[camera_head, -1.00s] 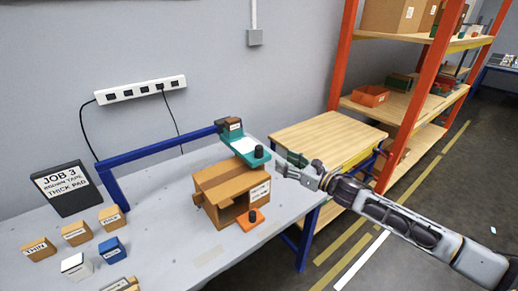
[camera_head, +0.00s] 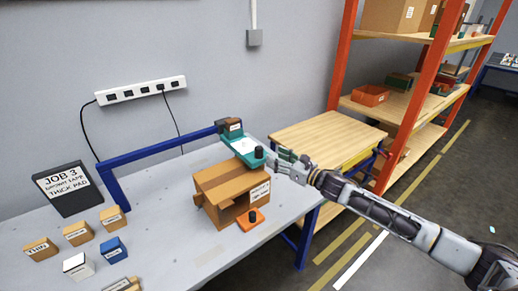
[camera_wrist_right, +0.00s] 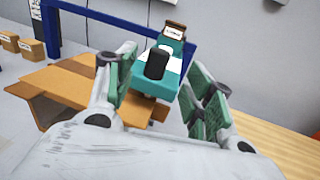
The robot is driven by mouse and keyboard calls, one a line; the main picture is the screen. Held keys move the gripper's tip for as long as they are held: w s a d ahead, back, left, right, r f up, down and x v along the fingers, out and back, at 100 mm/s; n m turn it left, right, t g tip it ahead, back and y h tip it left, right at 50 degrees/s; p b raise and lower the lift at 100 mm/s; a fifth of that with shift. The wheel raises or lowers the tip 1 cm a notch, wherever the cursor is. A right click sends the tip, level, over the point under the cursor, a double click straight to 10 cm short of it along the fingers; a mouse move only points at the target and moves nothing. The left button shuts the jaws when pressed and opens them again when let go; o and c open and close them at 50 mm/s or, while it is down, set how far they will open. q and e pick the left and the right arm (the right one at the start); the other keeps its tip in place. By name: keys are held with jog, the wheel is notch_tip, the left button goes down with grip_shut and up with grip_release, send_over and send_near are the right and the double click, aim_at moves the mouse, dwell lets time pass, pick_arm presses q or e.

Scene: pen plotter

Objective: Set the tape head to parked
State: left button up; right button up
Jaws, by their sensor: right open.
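The teal tape head (camera_head: 243,147) sits at the end of a blue arm (camera_head: 160,150), above and behind an open cardboard box (camera_head: 225,190). A dark knob (camera_head: 259,152) stands on its near right end. My right gripper (camera_head: 275,158) is open close beside the knob, from the right. In the right wrist view the knob (camera_wrist_right: 156,63) stands upright between the two green-padded fingers (camera_wrist_right: 165,90), slightly beyond their tips, with clear space on both sides. The label on the tape head is too small to read. My left gripper is out of view.
An orange block with a dark knob (camera_head: 250,222) sits at the box's front. Small labelled blocks (camera_head: 78,234) and a dark job sign (camera_head: 66,189) stand at the left. A wooden table (camera_head: 325,135) and orange-framed shelves (camera_head: 420,90) are at the right.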

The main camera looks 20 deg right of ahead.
aim_at(262, 150)
jog(key=shift+p+x, duration=0.4)
jog(key=shift+x, duration=1.5)
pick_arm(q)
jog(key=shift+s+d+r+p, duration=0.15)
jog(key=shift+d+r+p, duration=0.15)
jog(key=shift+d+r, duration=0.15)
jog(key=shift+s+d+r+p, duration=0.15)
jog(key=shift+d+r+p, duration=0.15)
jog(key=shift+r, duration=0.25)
pick_arm(e)
jog(key=shift+x, duration=2.9)
jog(key=shift+c, duration=0.3)
grip_shut()
